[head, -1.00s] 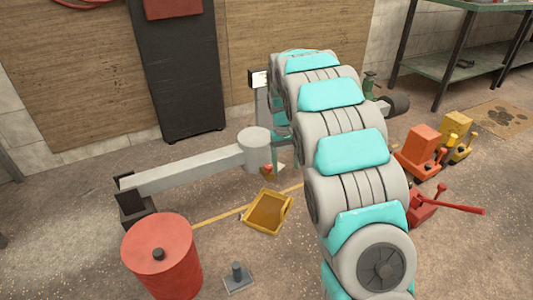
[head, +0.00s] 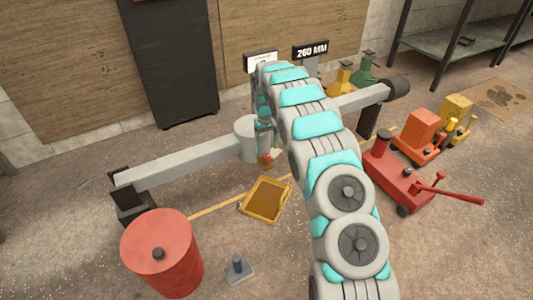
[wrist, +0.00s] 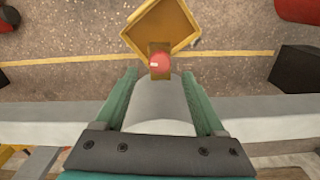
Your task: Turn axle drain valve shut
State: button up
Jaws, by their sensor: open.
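The grey axle beam (head: 180,165) lies across supports, with a round grey housing (head: 246,138) at its middle. The red drain valve knob (head: 265,160) is low on the front of the housing. In the wrist view the red knob (wrist: 159,62) shows on a brownish lever or block beyond the rounded end of the housing (wrist: 163,100). My gripper (wrist: 160,76) is open, its green fingers on either side of the housing and knob in that view. It does not visibly grip anything. Whether the fingers touch the housing cannot be told.
A yellow tray (head: 246,208) lies on the floor below the housing. A red drum (head: 150,235) and a small grey stand (head: 238,274) are at front left. A red floor jack (head: 401,186) and an orange machine (head: 412,135) are at right. Bare floor lies between.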

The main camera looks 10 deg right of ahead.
aim_at(267, 156)
notch_tip(267, 156, down, 5)
jog(key=shift+r, duration=0.15)
grip_shut()
dwell(0.6)
